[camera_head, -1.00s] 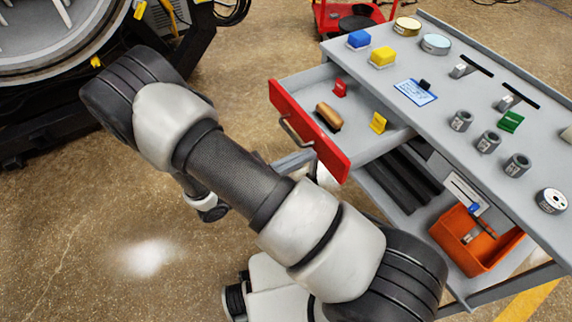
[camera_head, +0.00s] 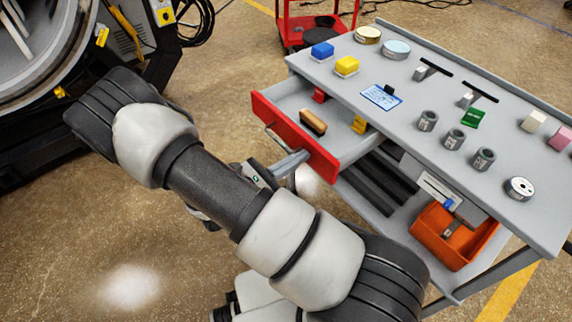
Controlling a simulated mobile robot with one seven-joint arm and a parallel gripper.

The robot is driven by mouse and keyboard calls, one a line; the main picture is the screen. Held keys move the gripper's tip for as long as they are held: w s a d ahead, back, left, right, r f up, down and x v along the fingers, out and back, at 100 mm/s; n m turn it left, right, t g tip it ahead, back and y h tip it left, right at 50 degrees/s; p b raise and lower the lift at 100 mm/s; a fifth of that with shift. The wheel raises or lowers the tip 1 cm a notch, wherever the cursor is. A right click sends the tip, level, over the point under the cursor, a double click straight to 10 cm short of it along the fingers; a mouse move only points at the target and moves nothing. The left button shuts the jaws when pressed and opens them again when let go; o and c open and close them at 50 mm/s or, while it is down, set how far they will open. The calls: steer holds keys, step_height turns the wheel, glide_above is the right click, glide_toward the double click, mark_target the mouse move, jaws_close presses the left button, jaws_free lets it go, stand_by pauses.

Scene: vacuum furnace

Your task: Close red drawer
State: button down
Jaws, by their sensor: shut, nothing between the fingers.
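The red drawer (camera_head: 318,154) is partly open, sticking out from the left side of the grey cart (camera_head: 405,112). Its red front carries a metal bar handle (camera_head: 280,139). Inside lie a brown brush-like block (camera_head: 313,122), a red piece (camera_head: 319,95) and a yellow piece (camera_head: 359,124). My gripper (camera_head: 297,160) is shut and empty, low against or very close to the drawer front, just below the handle. My forearm hides part of it, and I cannot tell whether it touches the front.
The cart top holds a blue block (camera_head: 322,50), a yellow block (camera_head: 346,66), grey cylinders (camera_head: 455,139) and other parts. An orange bin (camera_head: 437,237) sits on the lower shelf. The furnace (camera_head: 70,85) is at left, a red trolley (camera_head: 300,28) behind. Open floor lies front left.

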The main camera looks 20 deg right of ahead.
mark_target(340, 139)
steer(key=x, duration=1.6)
steer(key=shift+d+p, duration=0.35)
steer(key=shift+w+d, duration=0.15)
steer(key=shift+d, duration=0.05)
steer(key=shift+r, duration=0.1)
steer(key=shift+a, duration=0.4)
steer(key=p+v, duration=0.1)
steer(key=v, duration=1.2)
steer(key=shift+s+a, duration=0.2)
steer(key=shift+a, duration=0.15)
